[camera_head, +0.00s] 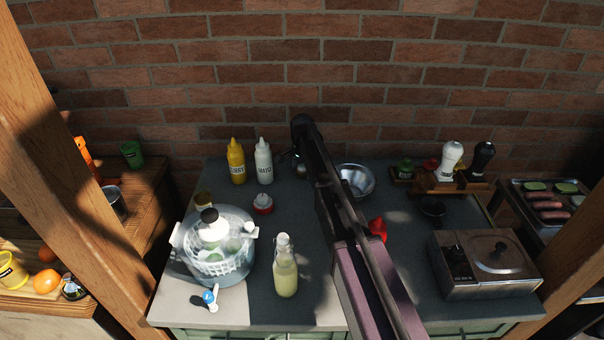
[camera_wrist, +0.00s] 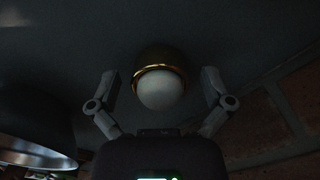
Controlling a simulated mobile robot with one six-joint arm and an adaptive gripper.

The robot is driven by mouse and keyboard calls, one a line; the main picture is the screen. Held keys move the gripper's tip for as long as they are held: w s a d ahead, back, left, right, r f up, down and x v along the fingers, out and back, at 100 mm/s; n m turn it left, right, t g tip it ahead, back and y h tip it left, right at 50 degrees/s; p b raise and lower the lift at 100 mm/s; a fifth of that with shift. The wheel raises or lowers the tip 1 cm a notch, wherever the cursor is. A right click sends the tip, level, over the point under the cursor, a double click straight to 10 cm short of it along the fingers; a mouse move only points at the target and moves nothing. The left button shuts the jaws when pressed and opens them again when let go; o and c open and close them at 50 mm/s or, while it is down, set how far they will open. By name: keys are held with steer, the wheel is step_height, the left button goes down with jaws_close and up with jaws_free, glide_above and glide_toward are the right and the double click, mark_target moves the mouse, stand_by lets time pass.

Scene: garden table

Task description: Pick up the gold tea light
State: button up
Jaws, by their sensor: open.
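The gold tea light (camera_wrist: 160,60) shows in the wrist view as a round gold cup with a shiny rim and a pale, rounded white top. It is on the dark table surface. My gripper (camera_wrist: 160,80) is open, with one finger on each side of the tea light and dark gaps between them; I see no contact. In the head view my arm reaches to the back of the table by the wall, and I cannot make out the tea light clearly there.
A metal bowl (camera_head: 357,181) stands close to the right of my arm; it also shows in the wrist view (camera_wrist: 35,125). A mayo bottle (camera_head: 263,161) and a curry bottle (camera_head: 236,161) stand to the left. The brick wall (camera_head: 290,75) is close behind.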

steer(key=shift+c, duration=0.2)
steer(key=c, duration=1.1)
steer(key=shift+r, duration=0.15)
step_height(320, 180, up, 10)
steer(key=p, duration=1)
